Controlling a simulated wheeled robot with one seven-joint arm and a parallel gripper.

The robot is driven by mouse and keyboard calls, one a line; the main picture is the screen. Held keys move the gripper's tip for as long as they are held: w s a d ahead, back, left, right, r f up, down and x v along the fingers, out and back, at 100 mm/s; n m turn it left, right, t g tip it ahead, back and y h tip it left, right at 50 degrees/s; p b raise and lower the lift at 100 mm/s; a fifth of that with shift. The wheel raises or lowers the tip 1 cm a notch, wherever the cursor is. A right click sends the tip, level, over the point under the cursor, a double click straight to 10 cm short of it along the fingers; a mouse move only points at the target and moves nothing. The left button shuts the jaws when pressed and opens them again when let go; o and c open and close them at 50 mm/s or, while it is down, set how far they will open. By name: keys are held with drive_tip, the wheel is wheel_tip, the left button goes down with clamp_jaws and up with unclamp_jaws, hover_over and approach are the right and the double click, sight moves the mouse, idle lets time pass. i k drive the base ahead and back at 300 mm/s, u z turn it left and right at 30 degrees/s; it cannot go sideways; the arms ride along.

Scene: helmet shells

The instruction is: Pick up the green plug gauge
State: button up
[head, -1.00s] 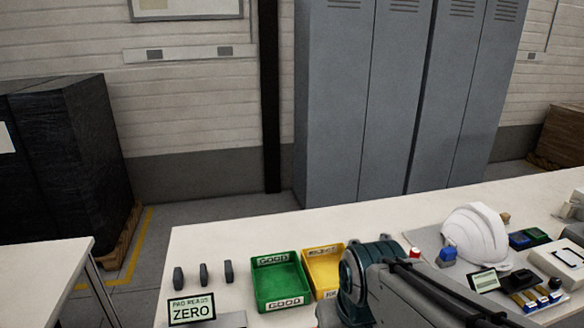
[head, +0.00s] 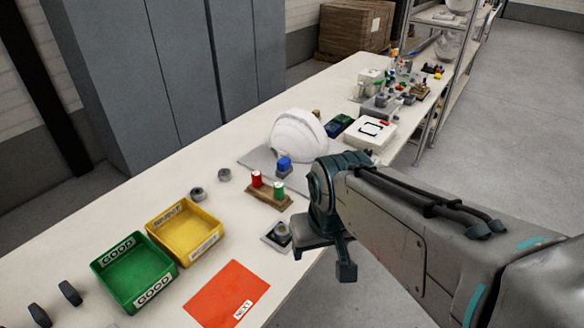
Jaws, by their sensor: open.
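The green plug gauge (head: 279,189) stands upright at the right end of a small wooden stand (head: 262,196) on the bench. A red plug gauge (head: 257,179) stands beside it on the same stand. My gripper (head: 323,259) is open and empty, pointing down at the front edge of the bench. It is to the right of the green plug gauge and nearer to me, apart from it. My arm hides part of the bench's front edge.
A small plate with a dark round part (head: 278,236) lies between the stand and my gripper. A white helmet shell (head: 297,136) and a blue block (head: 284,164) are behind the stand. Green (head: 137,273) and yellow (head: 185,232) bins and a red sheet (head: 228,295) lie left.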

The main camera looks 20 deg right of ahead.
sight(279, 187)
drive_tip(key=z, duration=2.05)
drive_tip(key=i, duration=1.45)
drive_tip(key=u, duration=3.8)
drive_tip(key=i, duration=0.5)
drive_tip(key=u, duration=0.05)
